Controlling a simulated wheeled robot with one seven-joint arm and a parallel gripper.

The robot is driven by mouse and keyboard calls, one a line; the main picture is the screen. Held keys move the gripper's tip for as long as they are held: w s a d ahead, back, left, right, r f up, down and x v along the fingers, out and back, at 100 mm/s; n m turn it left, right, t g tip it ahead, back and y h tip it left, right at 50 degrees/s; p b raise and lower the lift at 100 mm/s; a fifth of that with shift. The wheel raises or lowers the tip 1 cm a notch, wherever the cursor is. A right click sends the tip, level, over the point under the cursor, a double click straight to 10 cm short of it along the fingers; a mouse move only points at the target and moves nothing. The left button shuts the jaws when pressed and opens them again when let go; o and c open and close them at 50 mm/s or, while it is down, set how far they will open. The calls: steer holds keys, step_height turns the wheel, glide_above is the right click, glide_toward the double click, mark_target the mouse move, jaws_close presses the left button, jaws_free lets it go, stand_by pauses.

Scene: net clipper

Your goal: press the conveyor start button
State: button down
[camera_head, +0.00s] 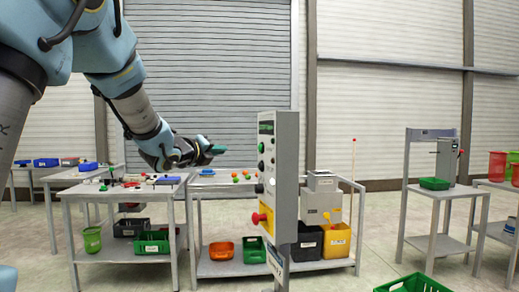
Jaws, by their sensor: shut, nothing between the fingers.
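A grey control box (286,170) stands on a post in the middle of the view, its button face turned left and toward me. The labels are too small to read, so I cannot tell which button is start. My gripper (218,149) is shut and empty, with green at its tip. It points right, left of the box at about the upper green button's height, with a visible gap.
A table with small parts (120,190) stands at left, and another with coloured balls (205,182) stands behind the box. Bins sit on their lower shelves. A green crate (412,284) is at front right.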

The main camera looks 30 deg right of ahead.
mark_target(261, 148)
steer(key=shift+d, duration=0.1)
steer(key=s+d, duration=0.1)
steer(key=d, duration=0.7)
steer(key=shift+s+d+b, duration=0.2)
steer(key=shift+s+b, duration=0.2)
steer(key=shift+d, duration=0.1)
stand_by(1.8)
steer(key=shift+s+d+b, duration=0.1)
steer(key=shift+d+b, duration=0.2)
steer(key=shift+b, duration=0.35)
